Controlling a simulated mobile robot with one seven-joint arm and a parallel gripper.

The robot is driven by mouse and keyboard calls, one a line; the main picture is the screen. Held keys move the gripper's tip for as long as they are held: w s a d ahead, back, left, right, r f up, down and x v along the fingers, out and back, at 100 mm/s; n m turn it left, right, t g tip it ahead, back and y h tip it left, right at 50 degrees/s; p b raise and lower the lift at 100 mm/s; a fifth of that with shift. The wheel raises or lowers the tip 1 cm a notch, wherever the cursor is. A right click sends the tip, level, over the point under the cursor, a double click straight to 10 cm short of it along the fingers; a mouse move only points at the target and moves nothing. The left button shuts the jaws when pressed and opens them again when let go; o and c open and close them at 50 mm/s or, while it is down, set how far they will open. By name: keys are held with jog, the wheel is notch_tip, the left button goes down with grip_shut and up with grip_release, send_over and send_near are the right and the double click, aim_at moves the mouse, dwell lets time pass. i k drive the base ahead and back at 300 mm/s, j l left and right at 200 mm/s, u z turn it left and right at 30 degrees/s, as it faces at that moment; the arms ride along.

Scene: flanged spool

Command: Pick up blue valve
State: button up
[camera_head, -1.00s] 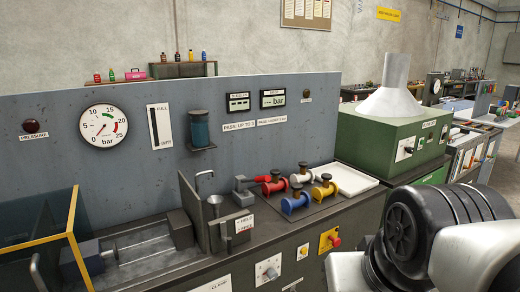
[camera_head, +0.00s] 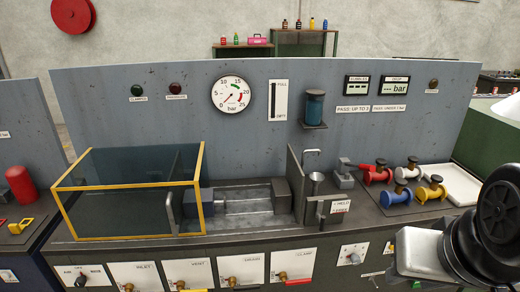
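The blue valve (camera_head: 396,197) lies on a dark mat at the right of the bench, at the front left of a small group. A red valve (camera_head: 377,174) is behind it to the left, a white valve (camera_head: 408,172) behind it, and a yellow valve (camera_head: 431,191) to its right. Each has a brown-topped stem. Part of my arm shows at the lower right, in front of the bench. My gripper's fingers are not in view.
A yellow-framed clear box (camera_head: 128,190) stands on the bench at the left, beside a clamp fixture (camera_head: 245,199). A white tray (camera_head: 458,185) lies right of the valves. A grey panel (camera_head: 180,125) with a pressure gauge (camera_head: 232,95) rises behind. Knobs line the bench front.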

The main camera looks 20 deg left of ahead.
aim_at(401, 194)
jog(key=u, duration=1.7)
jog(key=k+l+z, duration=0.1)
jog(key=z, duration=1.9)
jog(key=i+l+u, duration=0.35)
jog(key=i+l, duration=0.2)
jog(key=i+l+u, duration=0.35)
jog(key=i+l, duration=0.15)
jog(key=l, duration=0.2)
jog(key=i+l+u, duration=0.15)
jog(key=l, duration=0.25)
jog(key=i+l+u, duration=0.15)
jog(key=l, duration=0.3)
jog(key=i, duration=0.1)
